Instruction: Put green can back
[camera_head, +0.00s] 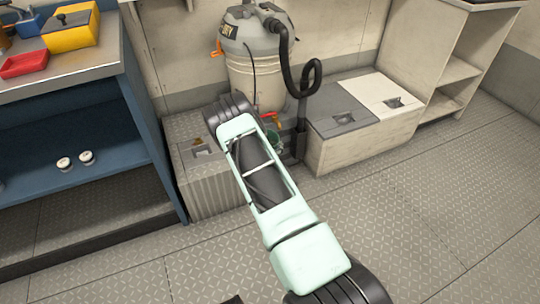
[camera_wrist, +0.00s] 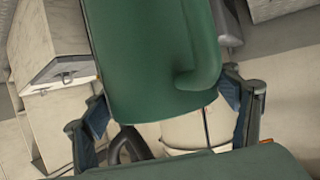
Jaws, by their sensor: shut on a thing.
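The green can (camera_wrist: 150,60) fills the upper middle of the wrist view, close to the camera. My gripper (camera_wrist: 168,108) has one finger on each side of it and is shut on it. A dark green surface also crosses the bottom of the wrist view; I cannot tell what part it belongs to. In the head view a small green patch (camera_head: 274,141) shows beside my arm, in front of the vacuum; the arm hides most of that area, and my gripper is not clearly seen there.
A grey shop vacuum (camera_head: 255,65) with a black hose stands against the wall. A ribbed box (camera_head: 215,185) is left of it, and a low locker with two lids (camera_head: 345,108) is right. The blue shelf unit (camera_head: 100,195) is at left. Floor at right is clear.

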